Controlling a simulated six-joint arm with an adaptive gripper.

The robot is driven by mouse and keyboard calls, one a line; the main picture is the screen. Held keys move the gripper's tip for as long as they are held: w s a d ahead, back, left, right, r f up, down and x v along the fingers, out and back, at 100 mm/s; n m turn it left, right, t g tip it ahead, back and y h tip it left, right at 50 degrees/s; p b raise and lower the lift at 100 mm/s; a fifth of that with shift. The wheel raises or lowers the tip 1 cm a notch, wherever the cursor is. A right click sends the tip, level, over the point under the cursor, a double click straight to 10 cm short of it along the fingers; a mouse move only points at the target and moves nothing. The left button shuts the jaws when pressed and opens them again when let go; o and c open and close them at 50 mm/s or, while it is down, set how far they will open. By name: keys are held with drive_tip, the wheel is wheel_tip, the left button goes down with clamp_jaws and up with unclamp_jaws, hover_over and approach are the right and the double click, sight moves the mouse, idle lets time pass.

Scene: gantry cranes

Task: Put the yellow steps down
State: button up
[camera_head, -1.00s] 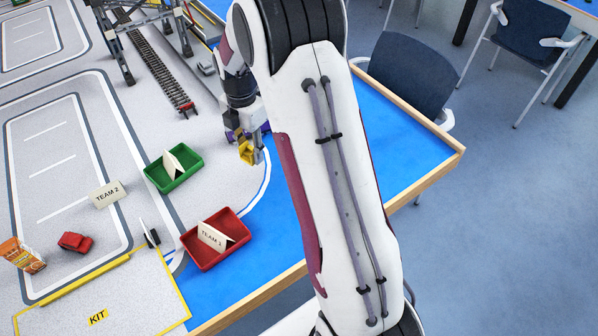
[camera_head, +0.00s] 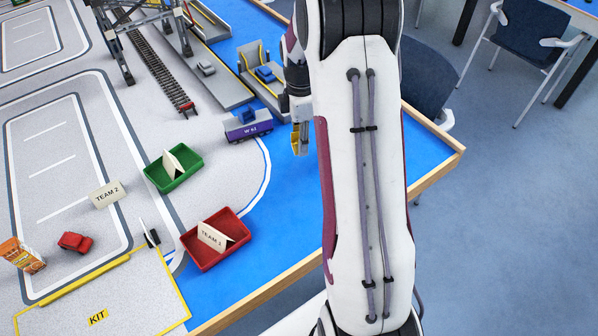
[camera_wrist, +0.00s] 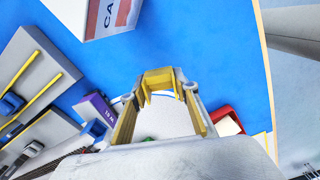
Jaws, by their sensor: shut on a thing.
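The yellow steps (camera_head: 297,143) are a small yellow piece in my gripper (camera_head: 301,128), held above the blue tabletop just right of the purple wagon. In the wrist view the yellow steps (camera_wrist: 158,78) sit between the fingertips of my gripper (camera_wrist: 160,92), which are shut on them. The blue surface lies beyond and below them. My arm hides part of the gripper's right side in the head view. The exact height above the table cannot be told.
A purple wagon (camera_head: 247,126) stands left of the gripper. A red tray (camera_head: 243,257) and a green tray (camera_head: 152,178) hold cards.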

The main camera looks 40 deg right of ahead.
drive_tip(key=shift+m, duration=0.3)
drive_tip(key=shift+f, duration=0.15)
hover_over(300, 172)
drive_tip(key=shift+f, duration=3)
drive_tip(key=shift+f, duration=1.85)
drive_tip(key=shift+f, duration=0.1)
drive_tip(key=o, duration=1.1)
drive_tip(key=shift+c, duration=0.2)
